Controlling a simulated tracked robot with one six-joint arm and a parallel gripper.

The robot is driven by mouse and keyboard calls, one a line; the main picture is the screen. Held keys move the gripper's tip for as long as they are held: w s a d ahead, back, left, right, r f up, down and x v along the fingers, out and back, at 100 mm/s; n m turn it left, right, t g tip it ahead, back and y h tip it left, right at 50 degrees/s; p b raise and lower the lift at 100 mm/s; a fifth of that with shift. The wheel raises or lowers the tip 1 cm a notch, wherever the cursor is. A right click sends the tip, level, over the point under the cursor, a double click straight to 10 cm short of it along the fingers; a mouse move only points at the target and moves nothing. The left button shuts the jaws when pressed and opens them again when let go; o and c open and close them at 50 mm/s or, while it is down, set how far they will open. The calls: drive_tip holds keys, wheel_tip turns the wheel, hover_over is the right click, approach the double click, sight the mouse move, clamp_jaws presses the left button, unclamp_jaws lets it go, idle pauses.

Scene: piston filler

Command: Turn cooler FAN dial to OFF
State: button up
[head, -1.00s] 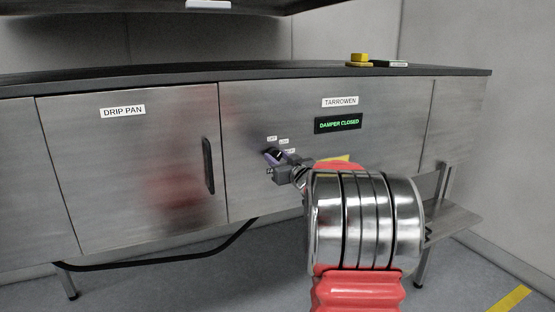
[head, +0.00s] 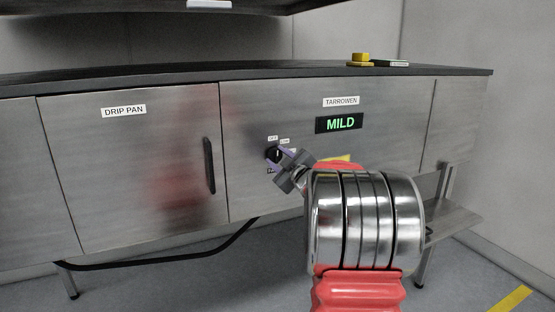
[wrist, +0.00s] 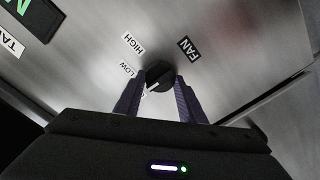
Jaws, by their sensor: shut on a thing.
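The black FAN dial (head: 273,154) sits on the steel front below the TARROWEN plate. It also shows in the wrist view (wrist: 159,73). My gripper (head: 284,156) has its purple fingers on either side of the dial, shut on it; the fingers also show in the wrist view (wrist: 160,92). The FAN label (wrist: 188,48), HIGH label (wrist: 133,43) and LOW label (wrist: 126,70) are readable around the dial. A white pointer mark (wrist: 153,86) runs toward the lower left in the wrist view, past LOW; its end is near the left finger. Another label there is mostly hidden.
A small display (head: 340,124) above right of the dial reads MILD in green. The DRIP PAN door (head: 130,170) with a black handle (head: 209,165) is to the left.

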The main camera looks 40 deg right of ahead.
drive_tip(key=shift+w+a+r+n, duration=0.15)
drive_tip(key=shift+a+n, duration=0.1)
drive_tip(key=shift+n, duration=0.25)
drive_tip(key=o, duration=1)
drive_tip(key=shift+d, duration=0.1)
drive_tip(key=shift+o, duration=0.2)
drive_tip(key=shift+s, duration=0.2)
drive_tip(key=v, duration=1.3)
drive_tip(key=shift+s, duration=0.25)
